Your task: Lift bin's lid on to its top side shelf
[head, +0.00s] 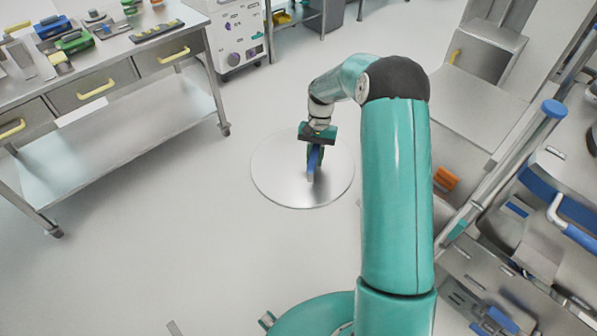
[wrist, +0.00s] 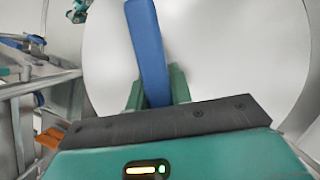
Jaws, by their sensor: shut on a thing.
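The bin's lid (head: 275,180) is a round, flat, silvery disc in the middle of the head view, with a blue handle (head: 311,172) standing on its top. My gripper (head: 315,152) is above the lid's centre, shut on the blue handle. In the wrist view the lid (wrist: 235,50) fills much of the picture, and the blue handle (wrist: 148,45) runs between the green fingers of my gripper (wrist: 158,90). I cannot tell how high the lid is above the floor. The bin's body and its top side shelf cannot be made out for certain.
A metal workbench (head: 150,120) with tools and yellow-handled drawers stands at the left. A white wheeled cabinet (head: 238,38) is at the back. Metal shelving with blue parts (head: 555,195) and an orange item (head: 445,180) are at the right. The floor (head: 150,230) at left is clear.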

